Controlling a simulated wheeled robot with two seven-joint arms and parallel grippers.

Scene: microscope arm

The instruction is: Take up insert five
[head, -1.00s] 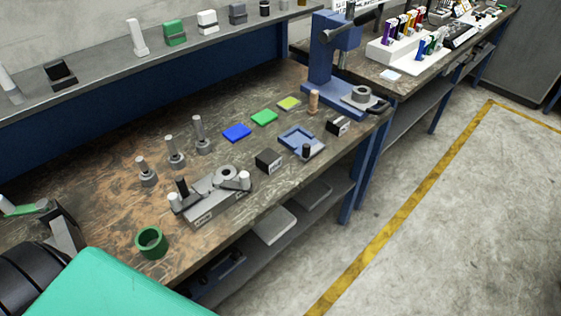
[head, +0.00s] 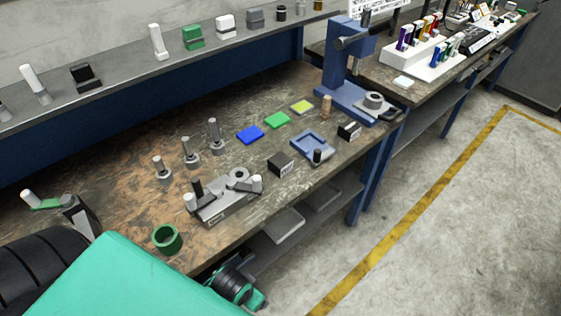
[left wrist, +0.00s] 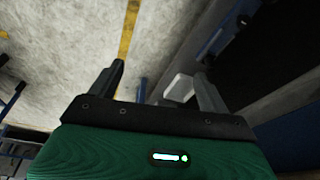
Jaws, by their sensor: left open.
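I cannot tell which thing is insert five, as no number is readable. Candidates are three grey upright inserts on round bases on the bench: a left one (head: 162,170), a middle one (head: 189,153) and a right one (head: 215,138). A grey fixture (head: 225,203) with dark and white knobs stands in front of them. My left gripper (left wrist: 160,78) is open in the left wrist view, with nothing held between its fingers. It faces the floor and the bench's underside. A dark and green part of my arm shows below the bench's front edge in the head view.
A green ring cup (head: 167,240) stands near the front edge. Blue (head: 250,135), green (head: 277,120) and yellow (head: 302,107) pads lie mid-bench. A blue tray (head: 311,146) and a blue stand (head: 340,75) are to the right. Lower-shelf plates (head: 285,226) lie under the bench.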

